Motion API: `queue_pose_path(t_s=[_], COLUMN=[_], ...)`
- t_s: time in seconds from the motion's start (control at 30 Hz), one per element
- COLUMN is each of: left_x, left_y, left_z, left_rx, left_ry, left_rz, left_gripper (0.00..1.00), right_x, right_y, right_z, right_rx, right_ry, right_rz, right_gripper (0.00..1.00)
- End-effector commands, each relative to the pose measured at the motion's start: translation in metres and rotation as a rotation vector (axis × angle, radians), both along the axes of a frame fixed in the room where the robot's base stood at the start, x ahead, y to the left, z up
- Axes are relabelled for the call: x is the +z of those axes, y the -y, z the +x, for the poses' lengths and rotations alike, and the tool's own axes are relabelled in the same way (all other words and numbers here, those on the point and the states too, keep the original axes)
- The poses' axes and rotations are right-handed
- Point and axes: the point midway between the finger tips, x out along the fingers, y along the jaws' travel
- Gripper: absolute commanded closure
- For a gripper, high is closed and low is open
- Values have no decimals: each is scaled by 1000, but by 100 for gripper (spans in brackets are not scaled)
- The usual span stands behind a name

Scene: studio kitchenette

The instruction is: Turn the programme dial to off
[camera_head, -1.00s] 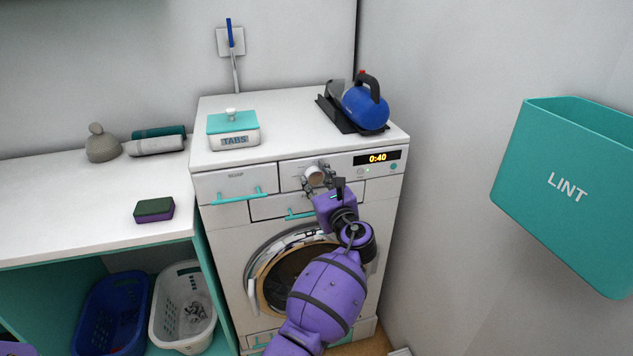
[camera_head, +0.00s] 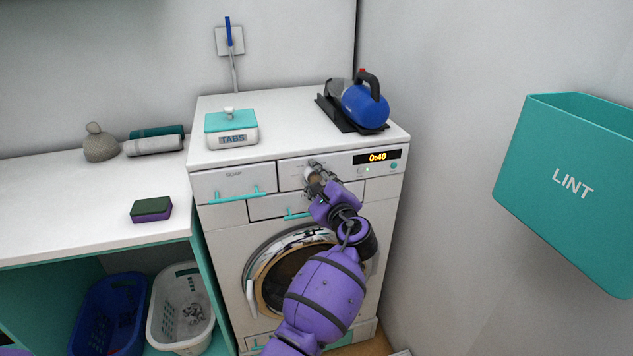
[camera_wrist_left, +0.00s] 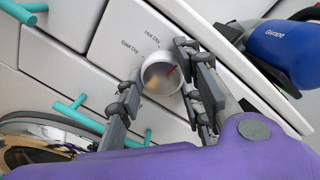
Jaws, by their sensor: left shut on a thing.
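The programme dial (camera_head: 310,173) is a round, silvery knob on the washing machine's (camera_head: 230,265) front panel, left of the lit 0:40 display (camera_head: 378,157). In the left wrist view, the dial (camera_wrist_left: 160,75) has a red mark towards its upper right edge. Labels "Hot Dry" and "Cool Dry" show beside it; I cannot see an off label. My left gripper (camera_head: 317,180) is shut on the dial, with a finger on either side, as the left wrist view also shows (camera_wrist_left: 160,90). The fingers partly hide the dial and the panel around it. My right gripper is out of view.
Teal handles (camera_head: 237,194) stick out from the drawers near the dial. A teal LINT bin (camera_head: 520,165) is on the right wall. A sponge (camera_head: 151,209) lies on the left counter.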

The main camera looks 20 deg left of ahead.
Motion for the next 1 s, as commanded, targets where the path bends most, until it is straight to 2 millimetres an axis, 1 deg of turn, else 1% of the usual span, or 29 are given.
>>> queue_pose_path(t_s=[0.03, 0.37, 0.83, 0.87, 0.97, 1.0], left_x=[-8, -8, -9, -9, -9, -8], left_y=[-2, -2, -1, -1, -1, -1], left_z=[-2, -2, -2, -2, -2, -1], left_rx=[5, 6, 5, 5, 5, 4], left_ry=[4, 64, 71, 70, 70, 71], left_rz=[-26, -116, -128, -129, -129, -128], left_gripper=[92, 92, 92, 64, 51, 50], right_x=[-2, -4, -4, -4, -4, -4], right_y=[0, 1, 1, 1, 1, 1], right_z=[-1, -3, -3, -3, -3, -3], right_rx=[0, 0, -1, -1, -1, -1], right_ry=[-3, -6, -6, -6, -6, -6], right_rz=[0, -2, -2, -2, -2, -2], right_gripper=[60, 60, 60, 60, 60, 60])
